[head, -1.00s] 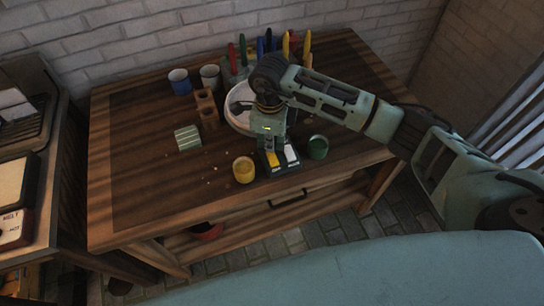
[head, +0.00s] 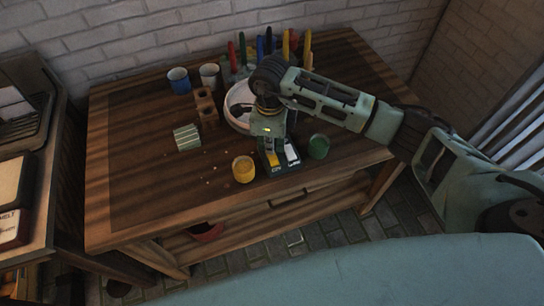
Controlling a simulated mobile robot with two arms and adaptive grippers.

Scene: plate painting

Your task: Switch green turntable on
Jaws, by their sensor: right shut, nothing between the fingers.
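A small dark box (head: 282,167) with a yellow and a white key on top sits near the front edge of the wooden table. My right gripper (head: 271,149) is shut and empty, pointing down at the yellow-key side of the box. I cannot tell whether its tips touch the key. A white round dish (head: 237,103) stands just behind, partly hidden by my right arm. Whatever turntable is under it is hidden, and its green colour cannot be made out. My left gripper is not in view.
A yellow paint pot (head: 243,169) and a green paint pot (head: 318,147) flank the box closely. A striped green block (head: 187,138), a wooden holder (head: 207,108), a blue cup (head: 179,80) and a pale cup (head: 210,76) stand to the left. Coloured tools stand behind. The table's left side is clear.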

